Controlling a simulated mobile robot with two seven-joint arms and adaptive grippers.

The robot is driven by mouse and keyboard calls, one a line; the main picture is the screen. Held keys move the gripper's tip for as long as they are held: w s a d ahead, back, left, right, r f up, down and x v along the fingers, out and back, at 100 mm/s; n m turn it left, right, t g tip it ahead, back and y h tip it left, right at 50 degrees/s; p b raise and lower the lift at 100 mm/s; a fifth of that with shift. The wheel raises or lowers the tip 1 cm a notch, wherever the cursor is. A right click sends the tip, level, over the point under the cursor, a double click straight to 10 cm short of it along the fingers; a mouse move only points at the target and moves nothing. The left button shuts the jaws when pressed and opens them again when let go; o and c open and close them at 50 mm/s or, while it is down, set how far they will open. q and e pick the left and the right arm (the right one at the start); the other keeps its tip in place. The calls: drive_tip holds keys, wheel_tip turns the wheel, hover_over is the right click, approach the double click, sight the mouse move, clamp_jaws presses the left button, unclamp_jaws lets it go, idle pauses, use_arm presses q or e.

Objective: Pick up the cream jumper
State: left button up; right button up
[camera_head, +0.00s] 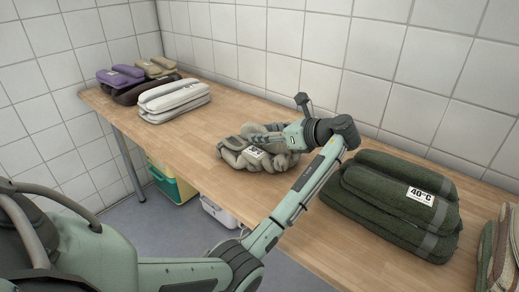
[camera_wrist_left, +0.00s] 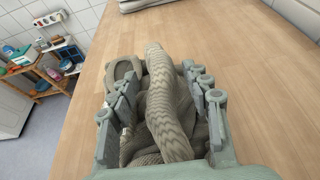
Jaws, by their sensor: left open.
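The cream jumper (camera_head: 234,158) is a bunched, greyish-cream knit with a white label on its front, lying on the wooden table (camera_head: 207,172). My left gripper (camera_head: 272,140) is low over it, coming from the right. In the left wrist view, the open fingers of the gripper (camera_wrist_left: 160,98) stand on either side of a thick fold of the jumper (camera_wrist_left: 163,112). Whether the fingers touch the knit cannot be told. Part of the jumper is hidden behind the gripper. My right gripper is not in view.
A dark green folded stack (camera_head: 385,203) labelled 40°C lies to the right, with striped cloth (camera_head: 499,252) at the edge. A white folded stack (camera_head: 173,98) and purple and brown bundles (camera_head: 122,76) lie at the far left. Bare table lies between. A tiled wall (camera_head: 290,45) runs behind.

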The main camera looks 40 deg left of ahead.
use_arm(q)
drive_tip(key=shift+a+f, duration=0.1)
drive_tip(key=shift+a, duration=0.1)
clamp_jaws()
idle(0.5)
